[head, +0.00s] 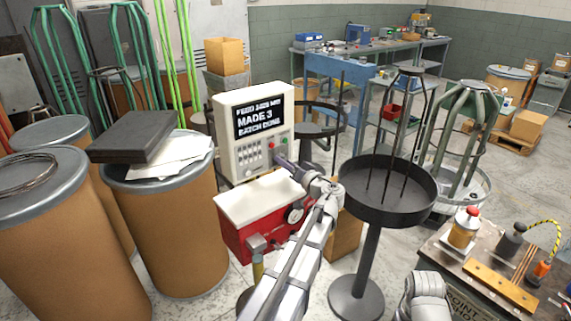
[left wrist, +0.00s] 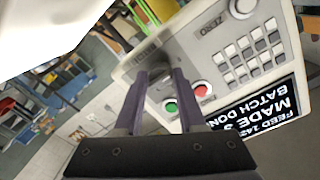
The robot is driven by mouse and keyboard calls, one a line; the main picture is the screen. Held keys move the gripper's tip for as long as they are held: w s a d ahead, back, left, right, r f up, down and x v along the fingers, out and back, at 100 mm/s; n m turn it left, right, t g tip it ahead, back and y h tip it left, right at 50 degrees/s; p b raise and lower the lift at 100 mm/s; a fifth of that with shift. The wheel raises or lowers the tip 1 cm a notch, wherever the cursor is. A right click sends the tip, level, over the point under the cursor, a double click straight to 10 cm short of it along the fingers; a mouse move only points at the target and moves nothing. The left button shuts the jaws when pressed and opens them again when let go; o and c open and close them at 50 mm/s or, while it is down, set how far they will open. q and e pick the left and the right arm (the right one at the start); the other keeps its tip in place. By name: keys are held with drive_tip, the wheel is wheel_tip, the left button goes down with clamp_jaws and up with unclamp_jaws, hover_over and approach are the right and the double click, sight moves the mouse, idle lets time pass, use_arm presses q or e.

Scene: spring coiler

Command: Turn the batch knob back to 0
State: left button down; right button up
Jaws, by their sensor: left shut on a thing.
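The control box (head: 226,120) of the coiler is off-white, with a screen (head: 260,121) reading "FEED 1425 MM", "MADE 3", "BATCH DONE". My left gripper (head: 279,161) reaches the lower right of its front panel. In the left wrist view its two dark fingers (left wrist: 159,78) are shut on a small grey knob (left wrist: 150,58), largely hidden between the tips; its setting cannot be read. Beside it are a green button (left wrist: 170,106) and a red button (left wrist: 201,88).
Below the box is the red machine base (head: 238,243) with a white top. A dark round tray on a stand (head: 372,218) is just right of my left arm. Fibre drums (head: 175,230) stand left; a bench (head: 455,262) with bottles and tools is front right.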

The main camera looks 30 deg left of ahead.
idle(0.3)
use_arm(q)
drive_tip(key=c, duration=0.5)
unclamp_jaws()
drive_tip(key=v, duration=0.8)
drive_tip(key=shift+a, duration=0.1)
drive_tip(key=s+d+f+m+g+h+p, duration=0.2)
drive_tip(key=s+d+f+h, duration=0.3)
drive_tip(key=s+d, duration=0.3)
drive_tip(key=s+d+f+m+g+h+p, duration=0.2)
drive_tip(key=s+d, duration=0.5)
drive_tip(key=d, duration=0.4)
drive_tip(key=s+d+f+m+g+h+p, duration=0.2)
drive_tip(key=s+d+f+m+h, duration=0.4)
drive_tip(key=d, duration=0.4)
drive_tip(key=shift+s+d+f+g+h, duration=0.15)
drive_tip(key=shift+s+f+g+h, duration=0.3)
drive_tip(key=shift+s, duration=0.25)
drive_tip(key=shift+s+d+f+g+h, duration=0.15)
drive_tip(key=shift+s+f+g+h, duration=0.2)
drive_tip(key=shift+s+f+h, duration=0.25)
